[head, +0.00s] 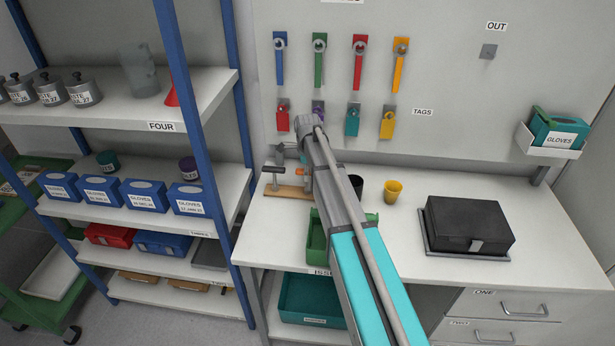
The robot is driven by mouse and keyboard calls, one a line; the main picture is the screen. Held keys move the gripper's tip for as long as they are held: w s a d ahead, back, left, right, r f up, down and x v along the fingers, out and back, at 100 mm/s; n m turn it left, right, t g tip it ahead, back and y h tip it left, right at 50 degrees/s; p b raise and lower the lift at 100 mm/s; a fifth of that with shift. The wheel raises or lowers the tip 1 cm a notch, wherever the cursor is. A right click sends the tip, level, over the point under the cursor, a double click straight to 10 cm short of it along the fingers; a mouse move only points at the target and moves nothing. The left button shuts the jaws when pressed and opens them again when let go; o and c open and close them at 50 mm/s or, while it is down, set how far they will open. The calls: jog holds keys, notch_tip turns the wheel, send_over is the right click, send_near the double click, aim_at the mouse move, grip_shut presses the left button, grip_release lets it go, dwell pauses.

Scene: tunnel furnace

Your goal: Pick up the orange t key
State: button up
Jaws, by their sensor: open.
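A wooden block (288,191) on the white workbench holds T-shaped keys. A grey T key (273,178) stands upright at its left end. A small orange part (299,171), seemingly the handle of the orange T key, shows at the right of the block, close beside my arm. The rest of that key is hidden behind my arm. My gripper (290,154) is above the block, left of my wrist, small and partly hidden. It is open, with nothing seen held in it. I cannot tell whether it touches the orange part.
Behind, coloured tools and tags hang on the wall panel (455,70). A black cup (356,183), yellow cup (394,191), green bin (318,240) and black case (468,226) stand on the bench (560,205). A blue-post shelf (228,215) is at left.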

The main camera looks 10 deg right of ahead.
grip_shut()
jog(key=shift+r, duration=0.1)
dwell(0.5)
notch_tip(320, 180, up, 3)
jog(key=p, duration=0.3)
jog(key=s+d+r+p, duration=0.6)
jog(key=s+r+p, duration=0.3)
jog(key=s, duration=0.3)
jog(key=shift+s+r+p, duration=0.3)
jog(key=shift+r+p, duration=0.1)
jog(key=shift+p, duration=0.1)
jog(key=shift+r, duration=0.1)
